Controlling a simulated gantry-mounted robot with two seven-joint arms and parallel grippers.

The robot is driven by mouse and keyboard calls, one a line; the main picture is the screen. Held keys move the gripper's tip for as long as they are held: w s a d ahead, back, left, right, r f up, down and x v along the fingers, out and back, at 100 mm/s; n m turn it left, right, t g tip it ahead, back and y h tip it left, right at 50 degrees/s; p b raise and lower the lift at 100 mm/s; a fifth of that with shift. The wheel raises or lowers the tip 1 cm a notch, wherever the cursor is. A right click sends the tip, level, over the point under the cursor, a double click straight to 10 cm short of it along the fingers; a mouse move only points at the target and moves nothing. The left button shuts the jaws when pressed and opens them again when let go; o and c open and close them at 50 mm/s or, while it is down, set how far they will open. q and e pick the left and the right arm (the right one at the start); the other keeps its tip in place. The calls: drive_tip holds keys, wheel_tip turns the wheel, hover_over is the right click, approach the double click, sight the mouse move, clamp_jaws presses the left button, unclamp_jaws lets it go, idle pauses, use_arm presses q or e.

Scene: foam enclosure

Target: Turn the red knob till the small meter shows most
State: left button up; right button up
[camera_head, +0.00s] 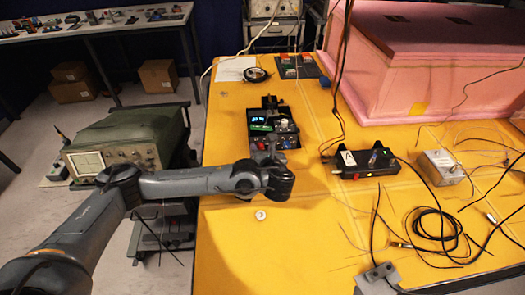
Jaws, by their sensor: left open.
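A small dark instrument (285,137) with knobs on its top stands on the yellow table, with a small lit display (260,121) at its left. My left arm comes in from the left, and my left gripper (265,152) is open at the instrument's near edge. Its fingers are small and dark here, and I cannot tell whether they touch anything. A black box marked A (366,164) stands to the right, with small red spots on it. I cannot clearly make out the red knob or a meter needle. My right gripper is not in view.
A pink foam enclosure (430,60) fills the back right. Loose black cables (430,225) and a small metal box (440,167) lie on the right. A grey block (380,278) is at the front. A green oscilloscope (115,145) stands left of the table. The table's front middle is mostly clear.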

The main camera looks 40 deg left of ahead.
use_arm(q)
drive_tip(key=shift+c, duration=0.5)
clamp_jaws()
drive_tip(key=shift+s+a+n+t+h, duration=0.1)
drive_tip(key=shift+n+t+h, duration=0.3)
drive_tip(key=shift+n, duration=0.3)
drive_tip(key=shift+f+n+t+h+b, duration=0.1)
drive_tip(key=shift+n+t+h+b, duration=0.3)
drive_tip(key=shift+n+b, duration=0.25)
drive_tip(key=n+b, duration=0.1)
drive_tip(key=b, duration=0.2)
drive_tip(key=n+t+h+b, duration=0.1)
drive_tip(key=n+b, duration=0.1)
drive_tip(key=b, duration=0.1)
drive_tip(key=shift+s+a+f+t, duration=0.15)
drive_tip(key=shift+s+t, duration=0.05)
drive_tip(key=shift+t, duration=0.1)
drive_tip(key=shift+r+n+t+h+b, duration=0.25)
drive_tip(key=shift+n+t+b, duration=0.25)
drive_tip(key=shift+n+b, duration=0.5)
